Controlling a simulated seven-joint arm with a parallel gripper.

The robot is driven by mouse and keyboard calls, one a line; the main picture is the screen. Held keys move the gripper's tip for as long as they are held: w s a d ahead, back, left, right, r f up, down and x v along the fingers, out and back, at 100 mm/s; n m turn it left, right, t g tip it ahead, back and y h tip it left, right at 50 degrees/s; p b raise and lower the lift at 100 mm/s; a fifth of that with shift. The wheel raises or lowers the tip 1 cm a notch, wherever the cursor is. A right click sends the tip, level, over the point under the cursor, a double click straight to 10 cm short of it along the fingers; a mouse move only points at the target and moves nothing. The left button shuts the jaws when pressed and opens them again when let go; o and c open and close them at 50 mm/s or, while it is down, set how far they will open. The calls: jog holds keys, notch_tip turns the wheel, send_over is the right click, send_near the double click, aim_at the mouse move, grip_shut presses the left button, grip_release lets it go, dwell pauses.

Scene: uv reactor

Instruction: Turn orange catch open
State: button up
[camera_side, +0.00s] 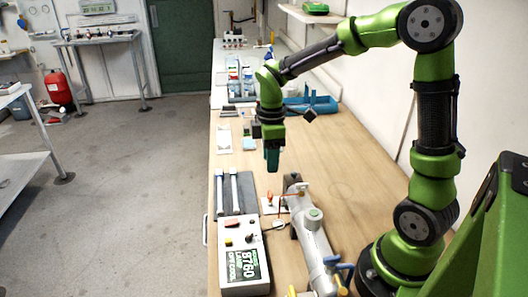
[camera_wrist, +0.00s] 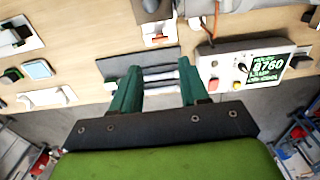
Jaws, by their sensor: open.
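A small orange catch (camera_side: 269,197) stands on a white plate (camera_side: 273,210) beside the grey reactor cylinder (camera_side: 313,238). In the wrist view the orange catch (camera_wrist: 158,37) shows on its plate, beyond my fingertips. A thin orange piece (camera_side: 288,195) runs from near the plate toward the cylinder's far end. My gripper (camera_side: 272,168) hangs above the bench, behind the catch in the side view and apart from it. In the wrist view my gripper (camera_wrist: 160,65) has its two green fingers spread with nothing held between them.
A control box (camera_side: 243,255) with a display reading 8760 stands at the bench's front-left edge. A grey mat (camera_side: 235,192) with white tubes lies behind it. Blue holders (camera_side: 312,103) and small parts stand farther back. The wooden bench right of my gripper is clear.

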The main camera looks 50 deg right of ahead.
notch_tip(320, 180, up, 6)
jog(key=shift+r, duration=0.2)
dwell(0.3)
jog(key=s+a+r+m+t+y, duration=0.1)
jog(key=s+a+r+m+t, duration=0.1)
jog(key=s+m, duration=0.4)
jog(key=s+a+r+m+t+y, duration=0.1)
jog(key=s+a+r+m+t, duration=0.1)
jog(key=s+a+m+t, duration=0.3)
jog(key=shift+s+m, duration=0.65)
jog(key=shift+m, duration=0.45)
